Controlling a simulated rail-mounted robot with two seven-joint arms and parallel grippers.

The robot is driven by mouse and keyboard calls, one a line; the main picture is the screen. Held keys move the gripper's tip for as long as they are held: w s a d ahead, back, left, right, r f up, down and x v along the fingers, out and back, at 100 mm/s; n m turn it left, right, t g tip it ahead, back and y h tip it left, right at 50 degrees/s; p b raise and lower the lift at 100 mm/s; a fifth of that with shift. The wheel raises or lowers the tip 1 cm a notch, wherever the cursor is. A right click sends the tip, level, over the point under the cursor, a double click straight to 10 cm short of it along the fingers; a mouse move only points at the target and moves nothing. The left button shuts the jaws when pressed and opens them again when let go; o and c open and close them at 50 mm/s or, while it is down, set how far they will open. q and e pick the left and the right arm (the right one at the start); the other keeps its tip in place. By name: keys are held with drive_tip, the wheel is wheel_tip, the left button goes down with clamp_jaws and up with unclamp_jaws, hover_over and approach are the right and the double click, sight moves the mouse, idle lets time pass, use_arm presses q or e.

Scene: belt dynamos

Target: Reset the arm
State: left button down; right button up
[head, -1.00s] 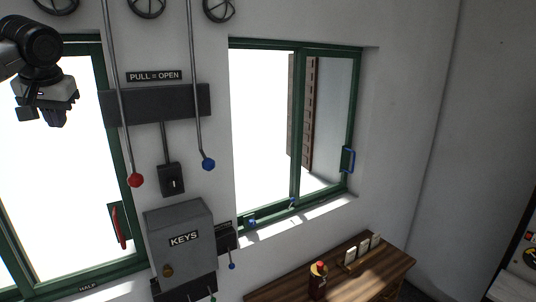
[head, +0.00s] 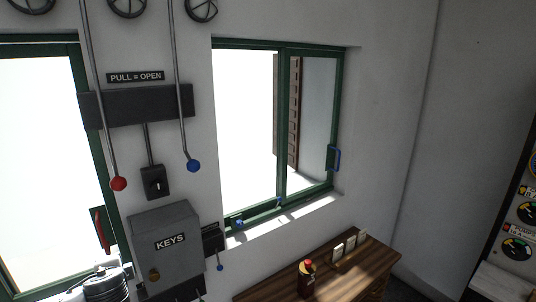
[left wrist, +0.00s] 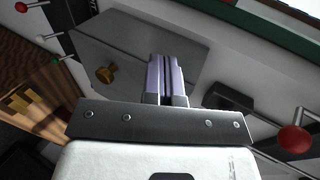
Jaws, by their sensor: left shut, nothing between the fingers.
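My left gripper (left wrist: 167,78) is shut and empty in the left wrist view, its two pale fingers pressed together. Behind the fingertips is the grey key box (left wrist: 150,45) with a brass knob (left wrist: 107,73). I cannot tell whether the fingers touch it. In the head view a white and metal part of my left arm (head: 105,284) shows at the lower left, below the red window handle; its fingers are not visible there. The box marked KEYS (head: 168,243) hangs on the wall to its right. My right gripper is in neither view.
A red-ball lever (head: 118,184) and a blue-ball lever (head: 193,166) hang above the key box. A red ball (left wrist: 295,139) is near the gripper in the left wrist view. A wooden cabinet (head: 340,282) carries a red-topped item (head: 307,278). Gauges (head: 517,248) stand at right.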

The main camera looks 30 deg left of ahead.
use_arm(q)
drive_tip(key=s+d+f+h, duration=0.2)
drive_tip(key=s+d+f, duration=0.1)
drive_tip(key=d+f, duration=0.5)
drive_tip(key=s+d+f+h, duration=0.3)
drive_tip(key=s+d+f, duration=0.1)
drive_tip(key=d+f, duration=0.35)
drive_tip(key=s+d+f+n+g+h, duration=0.1)
drive_tip(key=s+d+f, duration=0.4)
drive_tip(key=d, duration=0.6)
drive_tip(key=s+d+f+n+g+h, duration=0.1)
drive_tip(key=s+d+f+n+h, duration=0.1)
drive_tip(key=s+d+f+h, duration=0.3)
drive_tip(key=s+d+f, duration=0.1)
drive_tip(key=s+d, duration=0.2)
drive_tip(key=d, duration=0.3)
drive_tip(key=shift+d+n+h, duration=0.3)
drive_tip(key=shift+d+n, duration=0.05)
drive_tip(key=shift+n, duration=0.05)
